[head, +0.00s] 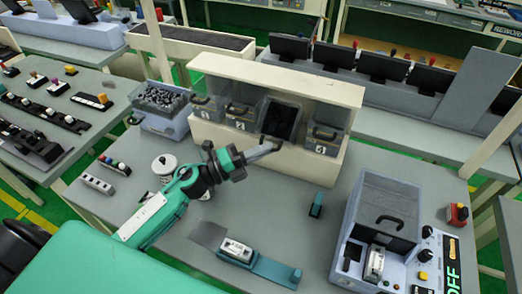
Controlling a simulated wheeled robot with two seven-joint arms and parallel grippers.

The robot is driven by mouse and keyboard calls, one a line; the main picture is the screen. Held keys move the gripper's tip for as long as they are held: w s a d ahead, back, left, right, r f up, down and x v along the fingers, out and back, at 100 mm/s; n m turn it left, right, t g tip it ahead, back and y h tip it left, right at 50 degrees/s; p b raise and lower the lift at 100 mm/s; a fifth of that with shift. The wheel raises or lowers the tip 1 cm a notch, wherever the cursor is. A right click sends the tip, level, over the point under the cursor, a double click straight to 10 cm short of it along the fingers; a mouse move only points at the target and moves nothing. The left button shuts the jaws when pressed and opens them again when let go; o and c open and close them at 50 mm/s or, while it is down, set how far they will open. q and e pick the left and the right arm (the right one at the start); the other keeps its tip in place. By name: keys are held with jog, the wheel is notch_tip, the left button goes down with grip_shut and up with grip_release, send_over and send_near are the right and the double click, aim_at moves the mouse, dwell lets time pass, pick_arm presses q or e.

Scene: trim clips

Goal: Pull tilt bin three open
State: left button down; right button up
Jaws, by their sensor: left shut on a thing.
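The cream tilt-bin cabinet (300,75) stands at the back of the grey table with a row of clear bins. Tilt bin three (281,118), third from the left, is tipped forward and shows a dark inside. Its handle and number are hidden behind my gripper. The neighbouring bins, bin two (240,115) and bin four (325,138), look shut. My left gripper (271,148) reaches in from the lower left and is shut at the front of bin three, on its handle as far as I can tell. My right gripper does not show.
A bin of dark clips (162,105) stands left of the cabinet. A white spool (164,167) is beside my left arm. A fixture with a white part (240,250) lies in front, and a grey machine (385,225) stands at right. The table right of my gripper is mostly clear.

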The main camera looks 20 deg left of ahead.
pick_arm(q)
jog(key=c, duration=1.6)
grip_release()
jog(key=shift+w+f, duration=0.1)
jog(key=shift+f, duration=0.5)
jog(key=shift+o, duration=0.4)
jog(key=shift+w, duration=0.15)
jog(key=shift+r, duration=0.1)
jog(key=shift+r, duration=0.2)
